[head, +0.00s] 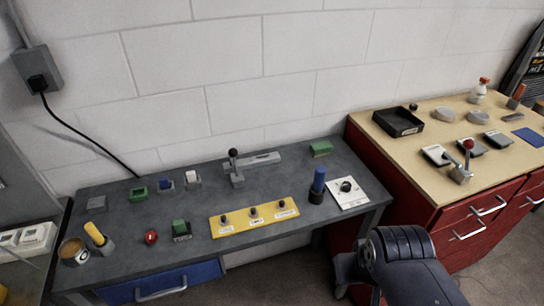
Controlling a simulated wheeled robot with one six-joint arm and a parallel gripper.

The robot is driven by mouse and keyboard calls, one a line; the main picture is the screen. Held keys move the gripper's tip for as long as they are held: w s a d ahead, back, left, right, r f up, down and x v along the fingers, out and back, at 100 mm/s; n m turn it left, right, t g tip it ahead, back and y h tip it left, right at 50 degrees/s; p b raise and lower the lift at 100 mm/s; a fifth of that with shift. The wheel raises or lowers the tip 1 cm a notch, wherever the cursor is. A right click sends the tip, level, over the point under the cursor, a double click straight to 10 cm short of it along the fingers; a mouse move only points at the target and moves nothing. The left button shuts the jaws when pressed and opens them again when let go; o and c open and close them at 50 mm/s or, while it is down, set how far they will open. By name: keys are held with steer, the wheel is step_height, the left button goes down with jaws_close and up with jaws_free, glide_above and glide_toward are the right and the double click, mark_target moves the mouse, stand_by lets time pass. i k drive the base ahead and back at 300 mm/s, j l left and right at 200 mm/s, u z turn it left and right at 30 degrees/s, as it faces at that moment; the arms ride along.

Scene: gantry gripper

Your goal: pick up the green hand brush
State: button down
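Several small green things lie on the dark grey workbench (262,170), and none is clear enough for me to be sure it is the hand brush. A green block with a dark lower part (181,228) stands near the front, left of the yellow panel. A hollow-looking green piece (138,194) lies further back on the left. A flat green block (321,148) lies at the back right. Part of my dark arm shows at the bottom right, over the floor and apart from these things. My gripper's fingers do not show.
The yellow panel (238,228) has several black knobs. A blue cylinder (318,182) and a dark lever (235,172) stand up from the workbench. A yellow-handled tool (95,234) stands front left. A red cabinet with a wooden top (450,115) is at the right.

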mark_target(321, 148)
steer(key=i+l+u, duration=0.65)
steer(key=i+l, duration=0.2)
